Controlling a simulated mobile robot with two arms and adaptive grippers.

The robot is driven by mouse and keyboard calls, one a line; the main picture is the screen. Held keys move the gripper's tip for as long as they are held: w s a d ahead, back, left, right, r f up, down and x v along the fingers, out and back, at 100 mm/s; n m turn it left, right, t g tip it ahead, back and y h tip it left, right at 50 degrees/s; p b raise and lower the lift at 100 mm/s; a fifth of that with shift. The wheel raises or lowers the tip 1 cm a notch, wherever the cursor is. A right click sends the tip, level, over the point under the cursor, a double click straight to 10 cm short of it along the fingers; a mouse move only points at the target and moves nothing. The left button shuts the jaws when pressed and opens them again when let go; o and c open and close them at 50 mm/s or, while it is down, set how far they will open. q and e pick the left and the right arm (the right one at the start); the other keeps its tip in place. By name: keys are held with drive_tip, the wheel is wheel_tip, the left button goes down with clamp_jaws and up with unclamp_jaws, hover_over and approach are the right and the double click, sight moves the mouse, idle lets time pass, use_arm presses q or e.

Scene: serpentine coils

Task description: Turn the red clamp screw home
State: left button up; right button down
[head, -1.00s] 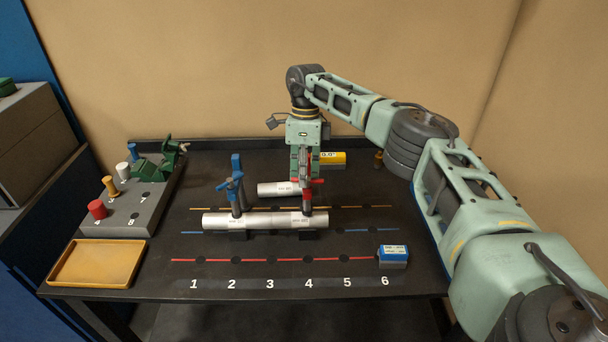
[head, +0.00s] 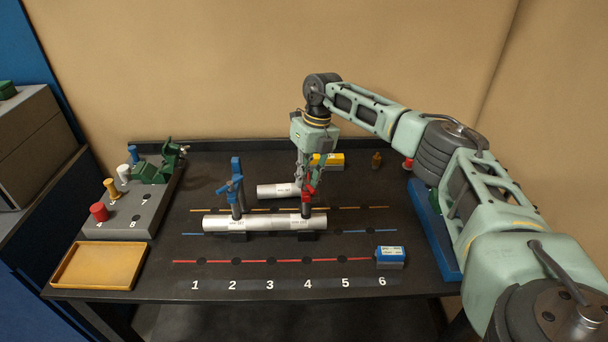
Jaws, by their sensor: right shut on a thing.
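The red clamp (head: 307,203) stands at the right part of a long white tube (head: 268,223), above a dark support near position 4. My right gripper (head: 309,186) reaches down from behind and is shut on the red clamp screw at the clamp's top. The fingers partly hide the screw, so how far it is turned cannot be told. A blue clamp (head: 236,190) stands upright at the left part of the same tube. My left gripper is not in view.
A shorter white tube (head: 279,191) lies behind, close to my right gripper. A blue-white box (head: 390,256) sits at position 6. A grey peg block (head: 140,212) and tan tray (head: 98,267) are left.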

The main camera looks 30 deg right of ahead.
drive_tip(key=m, duration=0.3)
drive_tip(key=m+t+p, duration=0.1)
drive_tip(key=shift+d+r+m, duration=0.25)
drive_tip(key=shift+m, duration=0.15)
drive_tip(key=m, duration=0.4)
drive_tip(key=shift+s+d+t+h+p, duration=0.1)
drive_tip(key=shift+t+h+p, duration=0.2)
drive_tip(key=shift+h+p, duration=0.1)
drive_tip(key=m, duration=0.5)
drive_tip(key=shift+s+d+f+t+h, duration=0.1)
drive_tip(key=shift+s+t+h, duration=0.1)
drive_tip(key=shift+t+h, duration=0.15)
drive_tip(key=shift+m, duration=0.4)
drive_tip(key=c, duration=1.9)
unclamp_jaws()
drive_tip(key=shift+c, duration=0.2)
drive_tip(key=shift+o, duration=0.4)
drive_tip(key=shift+s+f, duration=0.1)
